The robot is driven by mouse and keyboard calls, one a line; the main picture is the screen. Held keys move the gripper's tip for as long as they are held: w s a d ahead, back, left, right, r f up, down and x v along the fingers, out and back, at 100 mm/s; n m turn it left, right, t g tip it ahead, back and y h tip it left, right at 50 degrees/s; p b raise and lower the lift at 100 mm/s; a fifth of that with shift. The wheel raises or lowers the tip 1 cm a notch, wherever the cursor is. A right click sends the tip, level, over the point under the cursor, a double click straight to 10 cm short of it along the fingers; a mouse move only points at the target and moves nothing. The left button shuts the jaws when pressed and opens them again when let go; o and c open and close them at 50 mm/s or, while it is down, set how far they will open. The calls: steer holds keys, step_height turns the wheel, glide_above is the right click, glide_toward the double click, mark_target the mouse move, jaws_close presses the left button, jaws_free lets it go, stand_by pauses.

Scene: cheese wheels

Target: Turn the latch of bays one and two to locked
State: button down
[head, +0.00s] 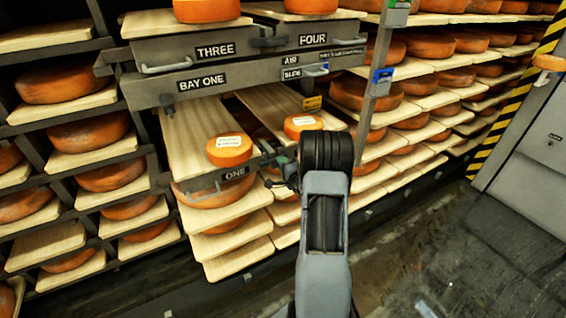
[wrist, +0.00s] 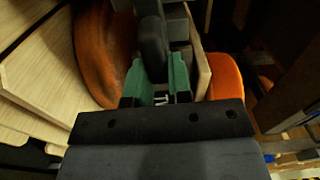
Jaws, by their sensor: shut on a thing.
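My gripper (head: 283,166) is at the front right corner of the pulled-out board marked ONE (head: 237,173). In the wrist view its green fingers (wrist: 157,82) are shut on a dark grey upright latch handle (wrist: 153,45). The handle's lower end is hidden between the fingers. Whether the latch stands at locked cannot be told. A small orange cheese with a white label (head: 230,150) sits on board ONE. A second board (head: 262,103) lies to its right with another small labelled cheese (head: 301,124). Its front edge and any latch there are hidden behind my arm.
Above is a grey frame marked BAY ONE (head: 201,81), with drawers THREE (head: 215,50) and FOUR (head: 312,39). A grey post with a blue tag (head: 382,77) stands right of the boards. Cheese racks fill both sides. Floor (head: 430,255) is open at right.

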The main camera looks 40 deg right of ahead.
steer(key=shift+f+m, duration=0.1)
steer(key=shift+m, duration=0.4)
steer(key=c, duration=1)
jaws_free()
steer(key=shift+c, duration=0.2)
steer(key=s+a+p, duration=0.1)
steer(key=s, duration=1.2)
steer(key=shift+s+a, duration=0.4)
